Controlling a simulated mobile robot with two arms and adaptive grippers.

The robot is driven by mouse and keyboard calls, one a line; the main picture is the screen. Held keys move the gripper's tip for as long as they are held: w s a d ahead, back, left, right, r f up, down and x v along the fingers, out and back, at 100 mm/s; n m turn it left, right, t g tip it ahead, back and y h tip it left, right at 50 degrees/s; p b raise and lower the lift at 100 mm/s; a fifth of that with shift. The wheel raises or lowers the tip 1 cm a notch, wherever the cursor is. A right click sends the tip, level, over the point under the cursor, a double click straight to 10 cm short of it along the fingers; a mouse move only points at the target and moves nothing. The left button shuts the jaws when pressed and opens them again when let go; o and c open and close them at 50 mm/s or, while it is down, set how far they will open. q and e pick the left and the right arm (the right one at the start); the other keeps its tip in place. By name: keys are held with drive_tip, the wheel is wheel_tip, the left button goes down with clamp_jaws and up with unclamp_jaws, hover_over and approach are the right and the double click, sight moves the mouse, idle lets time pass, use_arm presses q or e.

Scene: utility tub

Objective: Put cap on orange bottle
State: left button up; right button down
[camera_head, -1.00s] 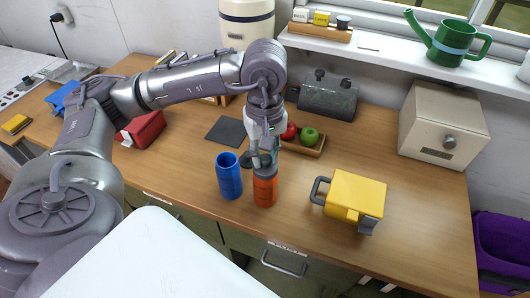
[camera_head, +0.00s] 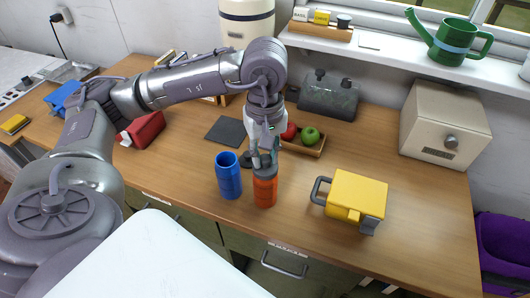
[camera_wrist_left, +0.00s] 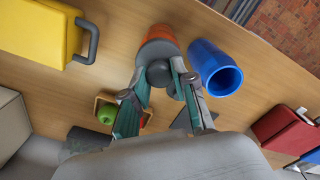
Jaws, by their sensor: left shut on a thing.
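The orange bottle (camera_head: 265,192) stands upright on the wooden bench, just right of an open blue bottle (camera_head: 229,180). A dark grey cap (camera_head: 265,171) sits at the orange bottle's mouth and looks level; I cannot tell whether it is fully seated. My left gripper (camera_head: 265,160) points down over the bottle, shut on the cap. In the left wrist view, the fingers (camera_wrist_left: 159,74) flank the cap's round knob (camera_wrist_left: 158,73), with the orange bottle (camera_wrist_left: 158,32) beyond. My right gripper is not in view.
A second dark cap-like piece (camera_head: 246,159) lies behind the bottles. A wooden tray (camera_head: 311,149) with apples and a dark mat (camera_head: 226,131) lie behind. The bench's front edge is close to the bottles.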

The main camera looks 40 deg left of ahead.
use_arm(q)
drive_tip(key=shift+f+b, duration=0.1)
drive_tip(key=shift+b, duration=0.3)
idle(0.5)
drive_tip(key=o, duration=0.9)
drive_tip(key=shift+o, duration=0.3)
drive_tip(key=o, duration=0.4)
drive_tip(key=shift+o, duration=0.2)
drive_tip(key=shift+r+p, duration=1.8)
drive_tip(key=shift+r, duration=1.75)
